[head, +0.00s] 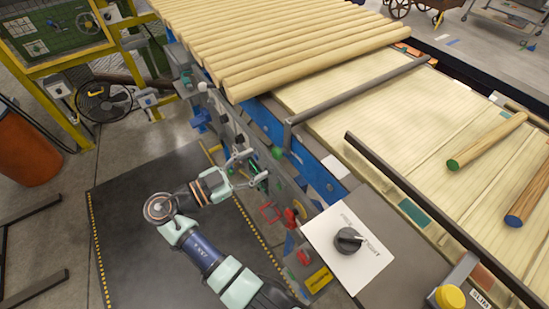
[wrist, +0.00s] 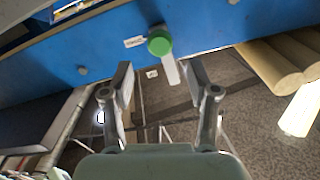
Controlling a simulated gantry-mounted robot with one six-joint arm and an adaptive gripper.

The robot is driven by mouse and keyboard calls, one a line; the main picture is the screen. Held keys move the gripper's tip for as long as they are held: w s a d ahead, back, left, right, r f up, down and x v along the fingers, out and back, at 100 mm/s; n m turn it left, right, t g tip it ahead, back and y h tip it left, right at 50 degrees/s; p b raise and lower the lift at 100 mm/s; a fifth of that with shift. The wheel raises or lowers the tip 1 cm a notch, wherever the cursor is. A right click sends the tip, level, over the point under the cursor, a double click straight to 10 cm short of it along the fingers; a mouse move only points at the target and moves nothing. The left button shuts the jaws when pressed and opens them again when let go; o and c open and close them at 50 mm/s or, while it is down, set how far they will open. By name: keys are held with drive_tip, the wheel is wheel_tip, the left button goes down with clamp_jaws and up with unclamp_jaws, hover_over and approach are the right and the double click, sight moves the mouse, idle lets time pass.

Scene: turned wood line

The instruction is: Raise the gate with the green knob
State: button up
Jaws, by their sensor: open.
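The green knob (head: 277,153) is on the side of the blue conveyor rail, close to the near end of a dark gate bar (head: 350,92) that lies across the slatted bed in front of the row of round logs. In the wrist view the green knob (wrist: 159,41) is round, with a pale lever under it, against the blue rail. My gripper (head: 256,168) is open and just left of the knob in the head view. In the wrist view my gripper (wrist: 160,78) has its two fingers apart, with the knob beyond and between them, not touching.
A second dark bar (head: 400,175) lies farther right. Two loose logs, one green-ended (head: 487,140) and one blue-ended (head: 530,185), rest on the bed. A white panel with a black dial (head: 349,240) and a yellow button (head: 450,298) are near. Red handles (head: 292,215) stick out below the rail.

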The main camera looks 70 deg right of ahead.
sight(274, 154)
drive_tip(key=x, duration=0.7)
drive_tip(key=shift+s+d+b, duration=0.1)
drive_tip(key=shift+b, duration=0.3)
clamp_jaws()
